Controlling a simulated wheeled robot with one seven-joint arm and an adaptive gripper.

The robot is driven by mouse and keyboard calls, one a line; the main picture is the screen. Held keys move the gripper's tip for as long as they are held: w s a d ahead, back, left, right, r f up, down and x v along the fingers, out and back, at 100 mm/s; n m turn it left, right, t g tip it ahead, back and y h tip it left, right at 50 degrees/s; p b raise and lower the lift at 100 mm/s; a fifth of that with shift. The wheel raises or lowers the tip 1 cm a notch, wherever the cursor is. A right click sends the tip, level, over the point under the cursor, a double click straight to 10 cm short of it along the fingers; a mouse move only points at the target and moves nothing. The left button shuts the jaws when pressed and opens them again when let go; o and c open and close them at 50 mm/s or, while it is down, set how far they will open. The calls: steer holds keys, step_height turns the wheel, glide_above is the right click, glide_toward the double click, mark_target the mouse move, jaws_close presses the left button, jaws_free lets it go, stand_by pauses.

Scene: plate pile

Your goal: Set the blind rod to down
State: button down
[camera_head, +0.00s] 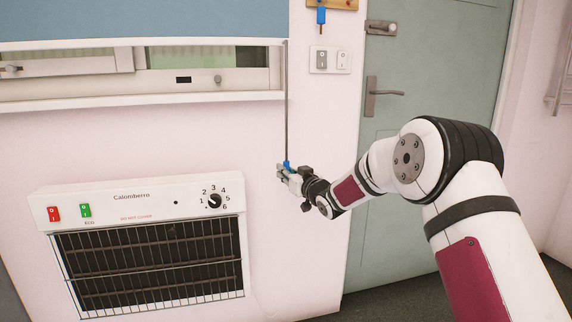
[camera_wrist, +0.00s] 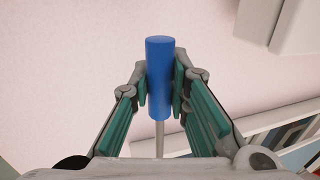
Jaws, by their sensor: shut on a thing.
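The blind rod (camera_head: 287,105) is a thin grey rod hanging from the right end of the blue blind (camera_head: 150,20) in the head view. Its blue handle (camera_wrist: 160,75) stands between my fingers in the wrist view, and the grey rod runs from it toward the bottom of that picture. My gripper (camera_head: 285,172) is shut on the blue handle at the rod's lower end, beside the pink wall. In the wrist view my gripper (camera_wrist: 160,90) has a teal pad on each side of the handle. The blind covers the top of the window, with its lower edge above the sill.
A white heater (camera_head: 150,208) with a black grille hangs on the wall at lower left. Light switches (camera_head: 330,60) are on the wall right of the rod. A green door (camera_head: 425,130) with a handle stands behind my arm. A window sill (camera_head: 140,100) lies left of the rod.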

steer(key=shift+f, duration=1)
steer(key=shift+f, duration=0.1)
steer(key=c, duration=1.5)
jaws_free()
steer(key=shift+s+d, duration=0.25)
steer(key=shift+s, duration=0.1)
steer(key=v, duration=1.1)
steer(key=shift+s, duration=0.1)
